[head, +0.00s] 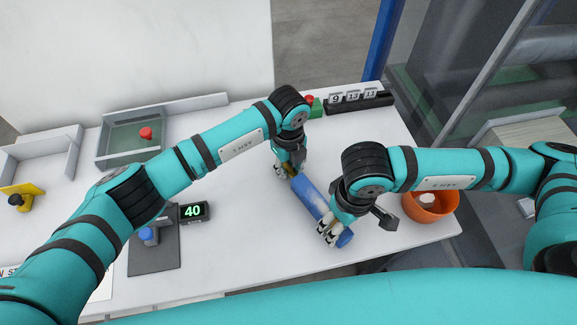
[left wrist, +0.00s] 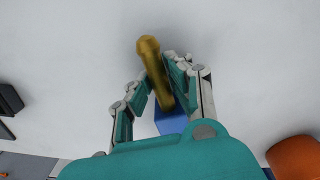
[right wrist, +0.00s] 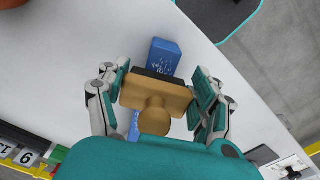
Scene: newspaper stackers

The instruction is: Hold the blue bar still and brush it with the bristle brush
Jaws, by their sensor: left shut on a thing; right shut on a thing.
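The blue bar (head: 306,193) lies slantwise on the white table in the head view. A golden rod with a rounded end (left wrist: 148,55) sits at the bar's far end. My left gripper (head: 286,172) is shut on this rod, and the blue bar (left wrist: 170,120) shows just below it in the left wrist view. My right gripper (head: 328,232) is near the bar's near end, shut on the tan bristle brush (right wrist: 155,100) with a round knob. The brush's dark bristle edge lies over the bar (right wrist: 165,55), which has pale specks. Whether the bristles touch is unclear.
An orange bowl (head: 445,209) with a pale item stands right of my right gripper. A display reading 40 (head: 193,212) and a dark mat (head: 155,265) with a blue-topped item are left. A grey tray (head: 112,160) and number counter (head: 340,105) stand behind.

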